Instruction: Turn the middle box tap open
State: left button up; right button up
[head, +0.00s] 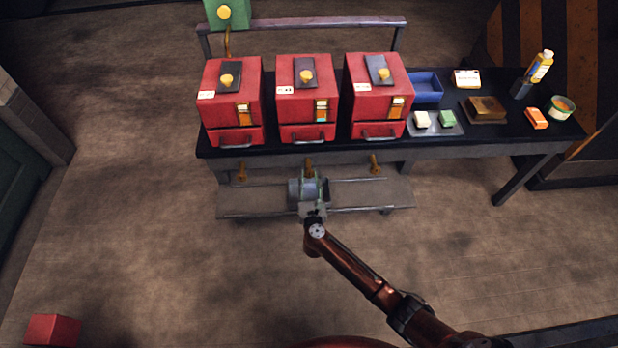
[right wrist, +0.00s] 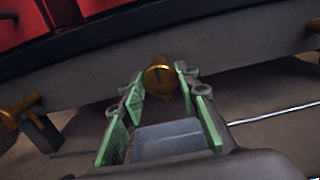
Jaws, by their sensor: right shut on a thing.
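The middle red box (head: 306,88) stands on the dark bench between two like boxes. Its brass tap (head: 309,165) sticks out from the bench's front edge below it. In the right wrist view the tap's round end (right wrist: 160,77) shows a dark upright slot and sits between the fingertips. My right gripper (head: 309,180) comes from below and in front, its green-padded fingers (right wrist: 160,92) shut on this tap from both sides. My left gripper is not in view.
Similar brass taps stand at left (head: 242,172) and right (head: 375,164). The low shelf (head: 250,200) runs beneath them. A blue bin (head: 426,87), a bottle (head: 541,66) and small blocks occupy the bench's right end. A red block (head: 53,330) lies on the floor. The front floor is largely clear.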

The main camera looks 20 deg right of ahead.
jog(key=n+p, duration=0.2)
jog(key=n, duration=0.1)
jog(key=shift+r, duration=0.1)
jog(key=n+p, duration=0.3)
jog(key=n, duration=0.2)
jog(key=shift+n, duration=0.4)
jog(key=n+p, duration=0.1)
jog(key=n, duration=0.3)
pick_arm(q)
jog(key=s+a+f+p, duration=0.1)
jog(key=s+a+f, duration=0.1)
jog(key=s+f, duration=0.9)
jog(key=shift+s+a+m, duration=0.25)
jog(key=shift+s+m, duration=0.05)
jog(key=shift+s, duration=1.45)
pick_arm(e)
jog(key=shift+n, duration=2.5)
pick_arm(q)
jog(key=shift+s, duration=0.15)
pick_arm(e)
jog(key=o, duration=1.2)
jog(key=shift+c, duration=0.2)
